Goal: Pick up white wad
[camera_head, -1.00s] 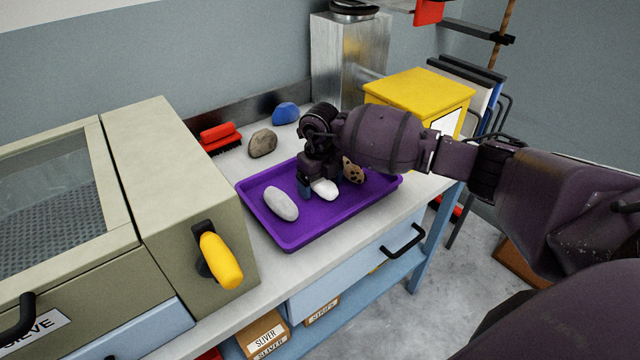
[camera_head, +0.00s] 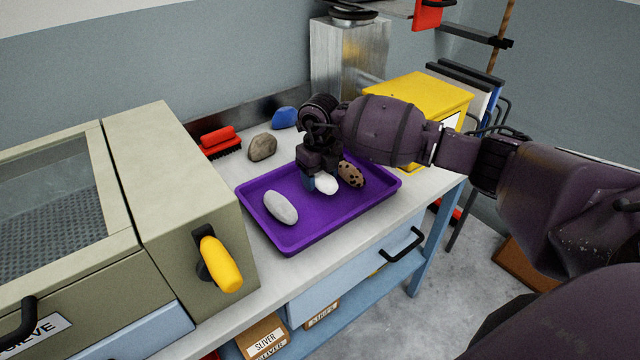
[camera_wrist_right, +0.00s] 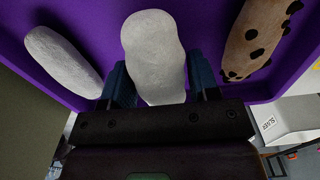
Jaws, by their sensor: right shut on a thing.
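The white wad (camera_head: 327,184) is between the fingers of my right gripper (camera_head: 318,180), over the purple tray (camera_head: 299,238). In the right wrist view, the wad (camera_wrist_right: 153,52) sits between the two blue fingertips (camera_wrist_right: 160,84), which are shut on its sides. The gripper hides part of the wad in the head view. Whether it is clear of the tray floor is hard to tell. My left gripper is not in view.
A pale grey wad (camera_head: 281,207) lies left in the tray, and a brown dark-spotted wad (camera_head: 351,174) lies right, close to the gripper. Behind are a brown lump (camera_head: 262,146), a blue lump (camera_head: 285,116) and a red brush (camera_head: 220,140). A yellow box (camera_head: 420,92) stands behind the arm.

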